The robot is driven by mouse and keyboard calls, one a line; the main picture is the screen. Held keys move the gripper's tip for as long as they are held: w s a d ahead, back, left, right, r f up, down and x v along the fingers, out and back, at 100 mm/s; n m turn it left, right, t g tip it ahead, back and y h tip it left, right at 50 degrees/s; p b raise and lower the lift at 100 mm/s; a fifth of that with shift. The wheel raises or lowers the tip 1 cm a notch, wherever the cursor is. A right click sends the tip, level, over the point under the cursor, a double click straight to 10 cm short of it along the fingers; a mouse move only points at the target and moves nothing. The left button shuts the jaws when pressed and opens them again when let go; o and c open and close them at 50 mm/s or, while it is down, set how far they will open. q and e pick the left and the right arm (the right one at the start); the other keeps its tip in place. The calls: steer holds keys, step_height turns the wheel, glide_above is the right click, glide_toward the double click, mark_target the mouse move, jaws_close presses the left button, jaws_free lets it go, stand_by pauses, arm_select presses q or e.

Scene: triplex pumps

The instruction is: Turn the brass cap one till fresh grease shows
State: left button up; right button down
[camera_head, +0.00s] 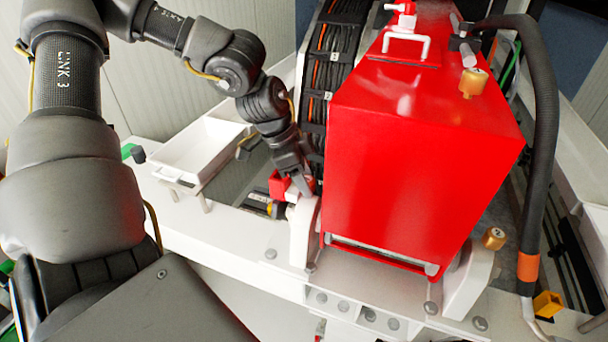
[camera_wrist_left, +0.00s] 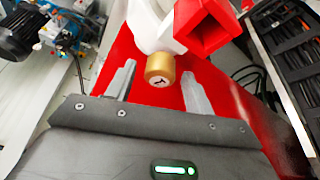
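A brass cap (camera_wrist_left: 160,66) with a dark mark on its end shows in the left wrist view, on a white bracket. I cannot read the mark surely. My left gripper (camera_wrist_left: 159,75) is open, one finger on each side of the cap, with a visible gap on both sides. In the head view my left gripper (camera_head: 301,188) points down at the white bracket (camera_head: 304,232) left of the red pump housing (camera_head: 415,150); its cap is hidden there. Other brass caps show on the housing top (camera_head: 473,81) and at the right bracket (camera_head: 494,238). My right gripper is not in view.
A red square socket-like part (camera_wrist_left: 207,30) sits close beside the cap. A white tray (camera_head: 200,150) stands left of my left gripper. A thick black hose (camera_head: 543,130) runs down the right. The white front ledge (camera_head: 240,228) is largely clear.

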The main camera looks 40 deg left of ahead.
arm_select(q)
steer(key=c, duration=0.9)
steer(key=shift+w+f+m+g+h+b, duration=0.1)
steer(key=shift+f+m+g+h+b, duration=0.1)
steer(key=shift+m+b, duration=0.4)
steer(key=shift+f+m+g+h+b, duration=0.1)
steer(key=shift+m+h+b, duration=0.1)
steer(key=shift+m+b, duration=0.35)
steer(key=m+g+b, duration=0.1)
steer(key=m+b, duration=0.2)
steer(key=shift+a+b, duration=0.1)
steer(key=shift+b, duration=0.2)
steer(key=m+g+b, duration=0.1)
steer(key=m+b, duration=0.1)
steer(key=m, duration=0.2)
steer(key=shift+w+r+g, duration=0.1)
steer(key=shift+w+g, duration=0.05)
steer(key=shift+g, duration=0.25)
steer(key=shift+r+m+g+b, duration=0.1)
steer(key=shift+m+g+b, duration=0.3)
steer(key=shift+m, duration=1.35)
steer(key=shift+w+r+m+g, duration=0.1)
steer(key=shift+r+m+g, duration=0.1)
steer(key=shift+m+g, duration=0.7)
steer(key=shift+m+y+p, duration=0.3)
steer(key=shift+m+p, duration=0.7)
steer(key=shift+m, duration=0.3)
steer(key=shift+f, duration=0.1)
